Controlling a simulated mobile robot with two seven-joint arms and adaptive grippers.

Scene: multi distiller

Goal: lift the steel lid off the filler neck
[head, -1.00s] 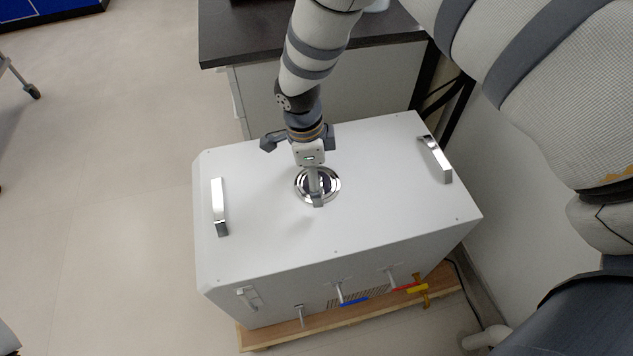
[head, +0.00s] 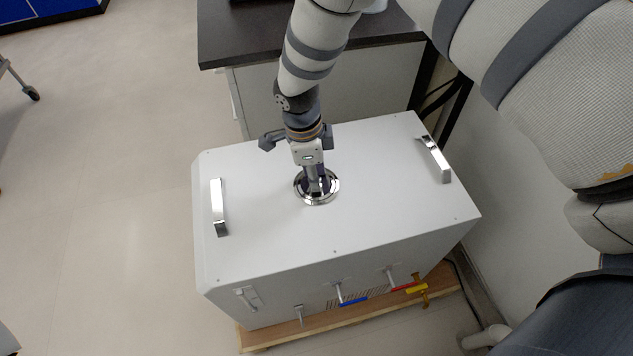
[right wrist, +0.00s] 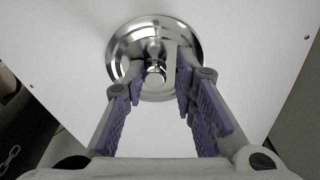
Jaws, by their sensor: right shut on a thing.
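The steel lid (head: 329,196) is a round, shiny disc on the top of the white distiller box (head: 265,215). It also shows in the right wrist view (right wrist: 190,40), with a small knob (right wrist: 156,68) at its middle. My right gripper (head: 316,190) points down over the lid from above. In the right wrist view its purple-padded fingers (right wrist: 157,75) stand either side of the knob and are shut on it. The lid looks seated on the box top. The filler neck is hidden under the lid. My left gripper is in no view.
Two chrome handles, left (head: 219,207) and right (head: 434,159), stand up from the box top. Blue (head: 354,301), red (head: 402,287) and yellow (head: 417,288) valve levers stick out at the front. A dark-topped bench (head: 240,45) stands behind.

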